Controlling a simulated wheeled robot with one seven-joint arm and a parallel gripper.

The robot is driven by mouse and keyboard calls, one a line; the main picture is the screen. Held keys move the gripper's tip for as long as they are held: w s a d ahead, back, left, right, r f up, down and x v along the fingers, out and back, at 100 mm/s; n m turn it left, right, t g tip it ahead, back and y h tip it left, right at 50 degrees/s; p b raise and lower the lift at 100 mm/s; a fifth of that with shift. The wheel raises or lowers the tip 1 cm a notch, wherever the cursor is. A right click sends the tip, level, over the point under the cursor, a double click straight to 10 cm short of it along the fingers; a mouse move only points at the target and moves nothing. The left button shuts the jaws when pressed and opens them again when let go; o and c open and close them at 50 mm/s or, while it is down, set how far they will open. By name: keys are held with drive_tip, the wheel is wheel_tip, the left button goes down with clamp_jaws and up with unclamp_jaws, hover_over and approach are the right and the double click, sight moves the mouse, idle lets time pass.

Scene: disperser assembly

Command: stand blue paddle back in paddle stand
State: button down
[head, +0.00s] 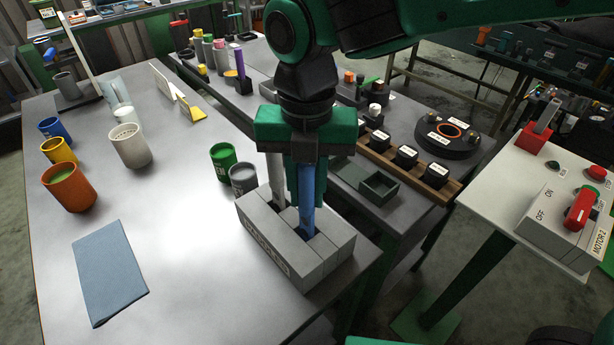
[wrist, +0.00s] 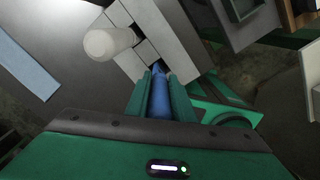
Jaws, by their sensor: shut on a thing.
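The blue paddle (head: 307,205) is upright, held in my gripper (head: 306,170), whose fingers are shut on its handle. In the head view its lower end is at an opening of the grey paddle stand (head: 268,248), and seems to be inside it; how deep is hidden. In the wrist view the blue paddle (wrist: 159,98) runs between my green fingers (wrist: 161,90) toward the stand (wrist: 165,25). A pale grey paddle (head: 277,183) stands in another opening just left of the blue one; its round top (wrist: 103,43) shows in the wrist view.
A green cup (head: 223,160) and a grey cup (head: 243,179) stand close behind the stand. A blue cloth (head: 108,272) lies on the table at left. A small open tray (head: 366,181) and a rack of black blocks (head: 407,158) are at right. The table's right edge is close to the stand.

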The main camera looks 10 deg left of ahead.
drive_tip(key=shift+f, duration=0.25)
drive_tip(key=c, duration=1.5)
unclamp_jaws()
drive_tip(key=shift+o, duration=0.2)
wheel_tip(320, 180, up, 11)
drive_tip(key=shift+f, duration=0.1)
